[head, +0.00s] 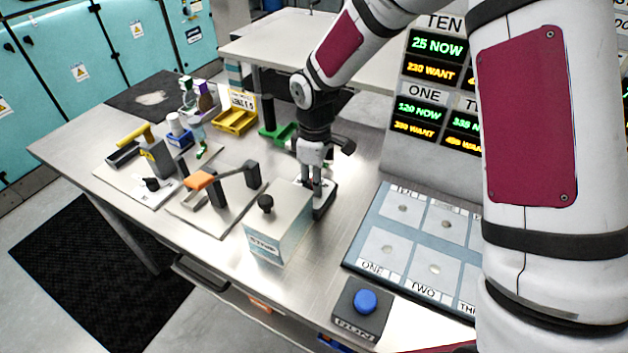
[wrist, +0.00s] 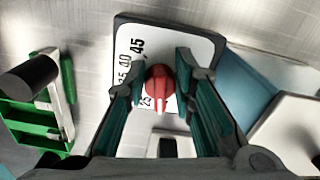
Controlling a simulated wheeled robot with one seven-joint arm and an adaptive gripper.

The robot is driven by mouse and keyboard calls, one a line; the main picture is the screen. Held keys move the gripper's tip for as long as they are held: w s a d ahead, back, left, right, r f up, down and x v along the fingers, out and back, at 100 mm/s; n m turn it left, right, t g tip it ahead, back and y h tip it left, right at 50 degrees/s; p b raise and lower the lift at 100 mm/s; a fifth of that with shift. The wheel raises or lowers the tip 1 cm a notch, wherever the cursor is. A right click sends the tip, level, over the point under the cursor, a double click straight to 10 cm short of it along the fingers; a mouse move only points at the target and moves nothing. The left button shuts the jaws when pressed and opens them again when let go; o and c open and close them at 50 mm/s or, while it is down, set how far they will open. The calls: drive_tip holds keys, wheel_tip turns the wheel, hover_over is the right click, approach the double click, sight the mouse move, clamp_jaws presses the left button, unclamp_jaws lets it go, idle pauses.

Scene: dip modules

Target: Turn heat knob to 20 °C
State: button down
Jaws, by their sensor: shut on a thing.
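The heat knob (wrist: 160,82) is red and round with a white mark on its lower side in the wrist view. It sits on a white dial plate (wrist: 178,40) with a dark rim. The printed 45, 40 and 25 are legible; other numbers are partly hidden by the left finger. The white mark points down in the picture, to the right of the 25. My gripper (wrist: 161,88) is shut on the knob, one finger on each side. In the head view my gripper (head: 313,186) reaches straight down to the dial unit (head: 324,208), and the knob is hidden there.
A pale box with a black knob (head: 266,203) stands left of the dial unit. A blue button (head: 365,301) is at the front. A panel of labelled square pads (head: 381,248) lies to the right. A green holder (head: 281,136) stands behind. Display screens (head: 437,44) stand at the back right.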

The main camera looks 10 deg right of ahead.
drive_tip(key=shift+n, duration=0.5)
drive_tip(key=c, duration=1.5)
unclamp_jaws()
drive_tip(key=shift+o, duration=0.2)
drive_tip(key=shift+r, duration=0.1)
wheel_tip(320, 180, up, 12)
